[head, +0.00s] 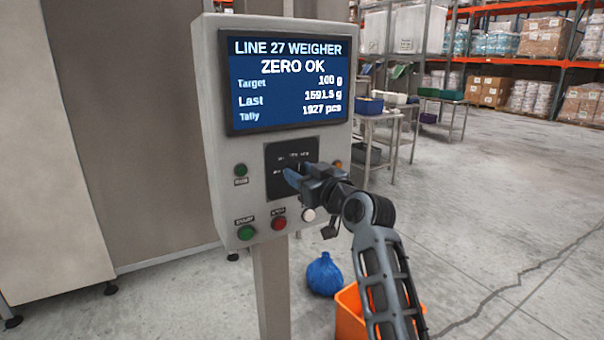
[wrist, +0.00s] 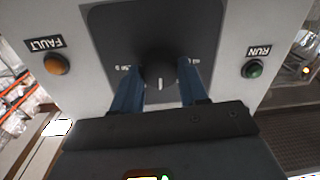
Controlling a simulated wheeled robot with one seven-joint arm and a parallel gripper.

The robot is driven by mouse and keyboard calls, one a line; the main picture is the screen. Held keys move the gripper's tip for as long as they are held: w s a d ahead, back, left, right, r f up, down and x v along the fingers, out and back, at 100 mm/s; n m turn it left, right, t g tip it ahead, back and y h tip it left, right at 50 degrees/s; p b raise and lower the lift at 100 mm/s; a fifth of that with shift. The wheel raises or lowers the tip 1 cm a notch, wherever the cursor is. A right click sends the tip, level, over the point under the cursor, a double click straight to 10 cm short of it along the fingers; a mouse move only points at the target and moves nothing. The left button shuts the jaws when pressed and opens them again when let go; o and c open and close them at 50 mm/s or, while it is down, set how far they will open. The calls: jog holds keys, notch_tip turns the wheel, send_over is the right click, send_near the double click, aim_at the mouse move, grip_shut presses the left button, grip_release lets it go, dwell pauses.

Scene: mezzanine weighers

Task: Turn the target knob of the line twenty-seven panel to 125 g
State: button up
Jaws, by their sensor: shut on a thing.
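The line 27 weigher panel (head: 222,115) is a grey box on a post. Its screen (head: 287,82) reads ZERO OK, Target 100 g, Last about 1591.5 g and Tally 1927 pcs. The target knob is hidden behind my gripper (head: 292,177) in the head view. In the wrist view the black knob (wrist: 160,76) sits on a dark plate (wrist: 112,22), with a pale pointer mark on it. My gripper's blue fingers (wrist: 160,86) are shut on the knob, one on each side. The scale labels beside it are partly covered and hard to read.
A green RUN button (head: 241,170), lower green (head: 246,232), red (head: 279,222) and white (head: 308,215) buttons surround the knob plate. An amber FAULT lamp (wrist: 56,64) is opposite RUN. A blue bag (head: 324,275) and orange bin (head: 349,315) stand on the floor below.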

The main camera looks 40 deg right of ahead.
jog(key=m+p, duration=0.1)
jog(key=m, duration=0.3)
jog(key=shift+r+m+p, duration=0.1)
jog(key=shift+m+p, duration=0.25)
jog(key=shift+m, duration=0.05)
jog(key=shift+m+p, duration=0.55)
jog(key=shift+m, duration=0.95)
jog(key=o, duration=1.1)
jog(key=shift+c, duration=0.2)
jog(key=v, duration=0.7)
jog(key=shift+s+a+f+b, duration=0.15)
jog(key=shift+s+f+b, duration=0.1)
jog(key=shift+s+b, duration=0.15)
